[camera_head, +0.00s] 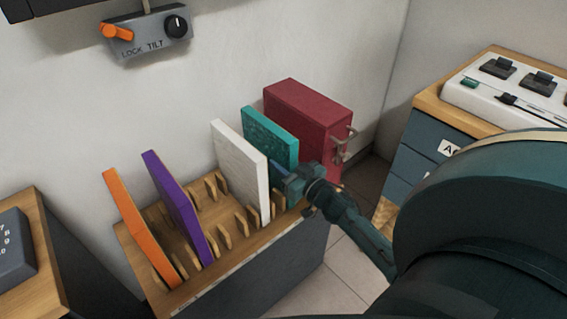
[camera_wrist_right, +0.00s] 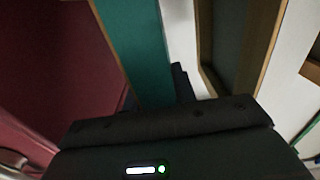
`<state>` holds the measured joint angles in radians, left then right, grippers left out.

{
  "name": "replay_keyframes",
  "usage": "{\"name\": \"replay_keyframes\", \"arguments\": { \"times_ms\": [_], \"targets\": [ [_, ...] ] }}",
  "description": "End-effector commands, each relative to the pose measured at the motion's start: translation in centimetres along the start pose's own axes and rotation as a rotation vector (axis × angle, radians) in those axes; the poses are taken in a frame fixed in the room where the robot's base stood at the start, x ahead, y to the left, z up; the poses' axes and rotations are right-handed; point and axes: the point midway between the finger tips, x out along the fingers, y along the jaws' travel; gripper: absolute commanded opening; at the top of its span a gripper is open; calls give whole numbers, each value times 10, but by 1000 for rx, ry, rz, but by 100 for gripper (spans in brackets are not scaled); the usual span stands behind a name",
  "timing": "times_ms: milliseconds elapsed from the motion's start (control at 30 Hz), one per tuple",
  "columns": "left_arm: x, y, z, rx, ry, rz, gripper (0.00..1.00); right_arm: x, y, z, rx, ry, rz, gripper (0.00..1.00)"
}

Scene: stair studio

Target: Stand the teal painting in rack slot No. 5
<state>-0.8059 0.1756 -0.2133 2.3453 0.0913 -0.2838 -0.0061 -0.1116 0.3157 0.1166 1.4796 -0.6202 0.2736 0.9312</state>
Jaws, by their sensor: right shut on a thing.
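The teal painting (camera_head: 270,140) stands upright near the right end of the wooden rack (camera_head: 232,238), between a white painting and a dark red case. My right gripper (camera_head: 284,174) is shut on its near edge. In the right wrist view the teal painting (camera_wrist_right: 138,50) runs down to the fingers (camera_wrist_right: 182,85). Its lower part is hidden behind the white painting and the gripper, so I cannot tell whether it sits in a slot. No slot numbers can be read. My left gripper is out of view.
The white painting (camera_head: 240,165), a purple one (camera_head: 172,190) and an orange one (camera_head: 140,225) stand in the rack, with empty slots between purple and white. The dark red case (camera_head: 308,115) stands close on the right. A control box (camera_head: 148,33) hangs above; a drawer cabinet (camera_head: 425,140) stands right.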

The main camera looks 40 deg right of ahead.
Motion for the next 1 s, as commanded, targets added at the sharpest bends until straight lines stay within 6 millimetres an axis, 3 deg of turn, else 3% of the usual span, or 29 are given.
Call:
{"name": "replay_keyframes", "arguments": {
  "times_ms": [100, 133, 433, 767, 1000],
  "targets": [
    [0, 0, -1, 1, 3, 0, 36, 0, 0, -1, 0, 2, -1, 0],
    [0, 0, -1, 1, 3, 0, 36, 0, 0, -1, 0, 2, -1, 28],
    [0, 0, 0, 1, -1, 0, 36, 0, 0, -1, 0, 1, 0, 52],
    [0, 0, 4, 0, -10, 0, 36, -6, 0, 0, 1, -2, 0, 52],
    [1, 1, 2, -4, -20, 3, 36, -50, -1, 0, 2, -5, 0, 52]
  ]
}}
